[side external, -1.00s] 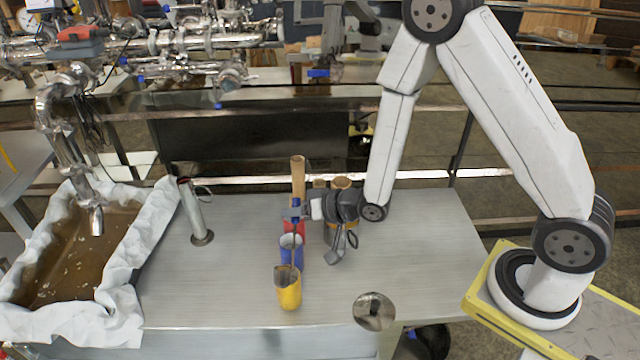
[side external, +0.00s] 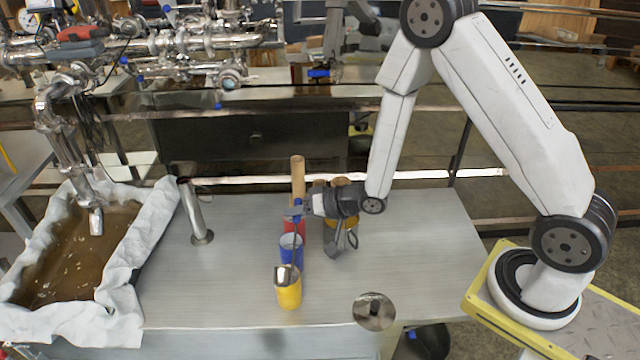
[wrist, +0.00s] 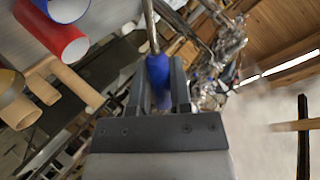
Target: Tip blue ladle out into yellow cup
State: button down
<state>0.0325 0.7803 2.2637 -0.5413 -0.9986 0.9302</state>
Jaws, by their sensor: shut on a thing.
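The blue ladle has a blue grip and a thin metal stem running down to a shiny bowl (side external: 285,273). The bowl is at the mouth of the yellow cup (side external: 290,296) and covers most of its opening. The bowl looks tilted; its contents cannot be made out. The yellow cup stands upright near the table's front edge. My gripper (side external: 303,206) is shut on the ladle's blue grip, above and behind the cup. The wrist view shows the blue grip (wrist: 158,70) between my two fingers, with the stem beyond it. The yellow cup is not clear in that view.
A blue cup (side external: 291,251) stands just behind the yellow cup, with a red cup (side external: 289,227) and tan tubes (side external: 298,170) farther back. A syrup pan (side external: 70,255) with a white lining is at left. A metal post (side external: 195,215) rises beside it. The front-left tabletop is clear.

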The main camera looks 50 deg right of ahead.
jog(key=shift+w+d+f+m+g+y, duration=0.25)
jog(key=shift+d+f+m+y, duration=0.1)
jog(key=shift+f, duration=0.3)
jog(key=shift+w+d+f+m+g+y, duration=0.2)
jog(key=shift+w+d+f+m+y, duration=0.15)
jog(key=shift+f, duration=0.25)
jog(key=shift+w+d+f+m+g+y, duration=0.25)
jog(key=shift+d+f+m, duration=0.15)
jog(key=shift+f, duration=0.25)
jog(key=shift+w+d+f+m+g+y, duration=0.15)
jog(key=shift+f+m+y, duration=0.1)
jog(key=shift+f, duration=0.2)
jog(key=shift+d+f+m+g+y, duration=0.2)
jog(key=shift+f+m, duration=0.1)
jog(key=shift+f, duration=0.15)
jog(key=shift+w+d+f+m+g+y, duration=0.15)
jog(key=shift+f+m+y, duration=0.1)
jog(key=shift+f, duration=0.2)
jog(key=shift+f, duration=0.15)
dwell(3.1)
